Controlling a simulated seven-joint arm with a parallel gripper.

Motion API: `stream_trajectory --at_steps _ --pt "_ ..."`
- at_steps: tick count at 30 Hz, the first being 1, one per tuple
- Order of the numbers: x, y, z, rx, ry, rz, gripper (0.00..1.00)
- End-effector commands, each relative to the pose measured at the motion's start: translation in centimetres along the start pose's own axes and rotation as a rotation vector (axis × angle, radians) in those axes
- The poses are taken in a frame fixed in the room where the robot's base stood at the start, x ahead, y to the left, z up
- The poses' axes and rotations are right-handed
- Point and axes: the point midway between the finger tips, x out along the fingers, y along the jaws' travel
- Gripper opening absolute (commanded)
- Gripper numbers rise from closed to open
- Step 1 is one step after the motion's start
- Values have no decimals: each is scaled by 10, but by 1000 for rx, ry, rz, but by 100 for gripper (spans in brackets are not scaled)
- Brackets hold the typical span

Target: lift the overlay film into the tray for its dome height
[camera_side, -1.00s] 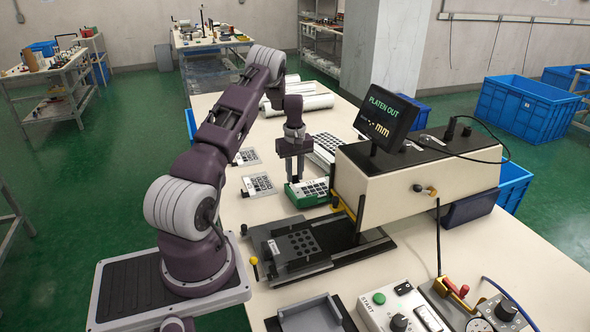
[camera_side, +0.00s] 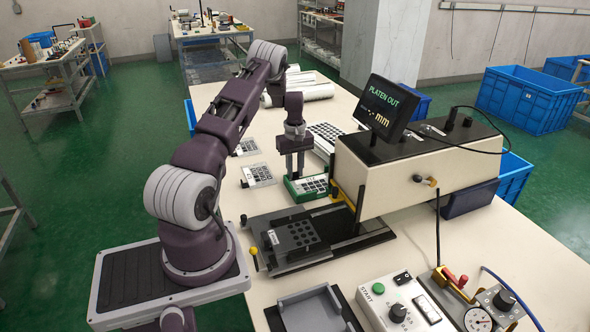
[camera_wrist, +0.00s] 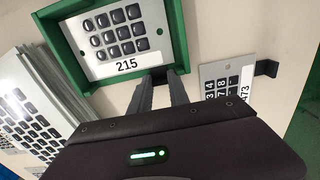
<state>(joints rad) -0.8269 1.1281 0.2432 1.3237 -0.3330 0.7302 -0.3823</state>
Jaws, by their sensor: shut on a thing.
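The overlay film (camera_wrist: 122,42) is a light panel of dark keys marked 215. It lies within the walls of a green tray (camera_wrist: 66,68), and both also show in the side view, the film (camera_side: 314,184) inside the tray (camera_side: 306,198). My gripper (camera_wrist: 163,76) is shut at the film's near edge, at the tray's wall; the fingers hide the part they grip. In the side view my gripper (camera_side: 296,174) points down at the tray's left-back part. I cannot tell whether the film touches the tray floor.
Another film (camera_wrist: 228,84) marked 473 lies beside the tray, with a black tab. Larger keypad panels (camera_wrist: 32,112) lie on the other side. The press (camera_side: 400,180) stands close right of the tray, its display reading PLATEN OUT. A dark perforated plate (camera_side: 296,236) lies in front.

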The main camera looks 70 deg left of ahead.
Motion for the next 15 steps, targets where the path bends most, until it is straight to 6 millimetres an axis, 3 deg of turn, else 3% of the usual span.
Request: stream_trajectory --at_steps 9,10,13,15 --pt "0 0 0 0 0 0 0" --pt "0 0 0 0 0 0 24" --pt "0 0 0 0 0 0 43" --pt "0 0 0 0 0 0 47"
